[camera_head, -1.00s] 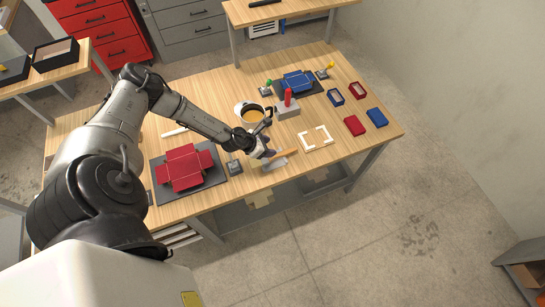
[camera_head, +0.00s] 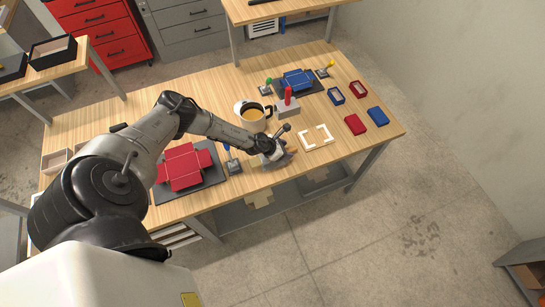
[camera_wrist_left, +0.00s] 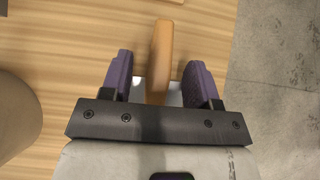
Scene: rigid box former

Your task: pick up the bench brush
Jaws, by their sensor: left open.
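The bench brush (camera_wrist_left: 160,50) shows in the left wrist view as an upright tan handle, with a pale part partly hidden behind my fingers. My left gripper (camera_wrist_left: 160,72) is open, with one purple finger on each side of the handle and gaps between. In the head view my left gripper (camera_head: 276,154) is low at the table's front edge and covers most of the brush. My right gripper is not in view.

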